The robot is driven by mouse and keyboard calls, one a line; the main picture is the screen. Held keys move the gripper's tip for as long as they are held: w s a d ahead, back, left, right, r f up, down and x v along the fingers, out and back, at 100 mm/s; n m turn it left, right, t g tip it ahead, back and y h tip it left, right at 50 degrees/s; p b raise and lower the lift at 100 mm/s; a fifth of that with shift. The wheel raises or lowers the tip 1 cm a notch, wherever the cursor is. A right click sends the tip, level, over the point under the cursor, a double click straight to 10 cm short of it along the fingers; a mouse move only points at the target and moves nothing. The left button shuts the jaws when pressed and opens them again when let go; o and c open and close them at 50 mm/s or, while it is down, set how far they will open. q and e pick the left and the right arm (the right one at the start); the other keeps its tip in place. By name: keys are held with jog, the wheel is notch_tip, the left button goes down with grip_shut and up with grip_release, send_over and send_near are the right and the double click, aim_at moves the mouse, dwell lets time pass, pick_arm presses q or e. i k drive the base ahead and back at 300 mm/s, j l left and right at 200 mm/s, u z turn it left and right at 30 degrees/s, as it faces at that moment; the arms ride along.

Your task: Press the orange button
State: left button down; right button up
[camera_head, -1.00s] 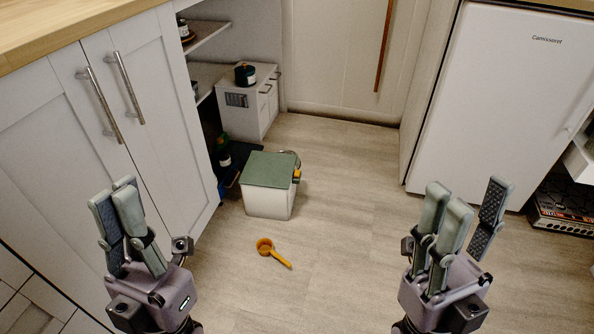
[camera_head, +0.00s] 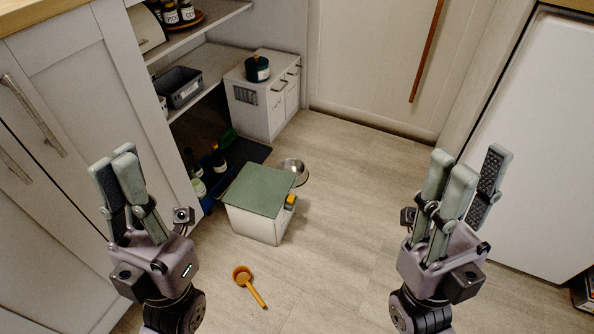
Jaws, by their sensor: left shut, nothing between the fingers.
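A white box with a green lid (camera_head: 262,190) stands on the floor near the middle of the view. A small orange part (camera_head: 290,201) sits at its upper right edge and looks like the orange button; it is small and seen from the side. My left gripper (camera_head: 118,165) is shut and empty, in the air left of the box. My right gripper (camera_head: 468,165) is open and empty, in the air to the right of the box. Neither gripper touches the box.
An orange scoop (camera_head: 248,284) lies on the floor in front of the box. A metal bowl (camera_head: 294,169) is behind it. Bottles (camera_head: 218,158) stand on a dark mat below the shelves. A white cabinet (camera_head: 60,120) borders the left, a fridge (camera_head: 545,150) the right. Floor right of the box is clear.

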aim_at(291, 199)
jog(key=i+l+u, duration=0.2)
jog(key=i+l, duration=0.2)
jog(key=l, duration=0.25)
jog(key=i+l+u, duration=0.2)
jog(key=i+l, duration=0.15)
jog(key=l, duration=0.3)
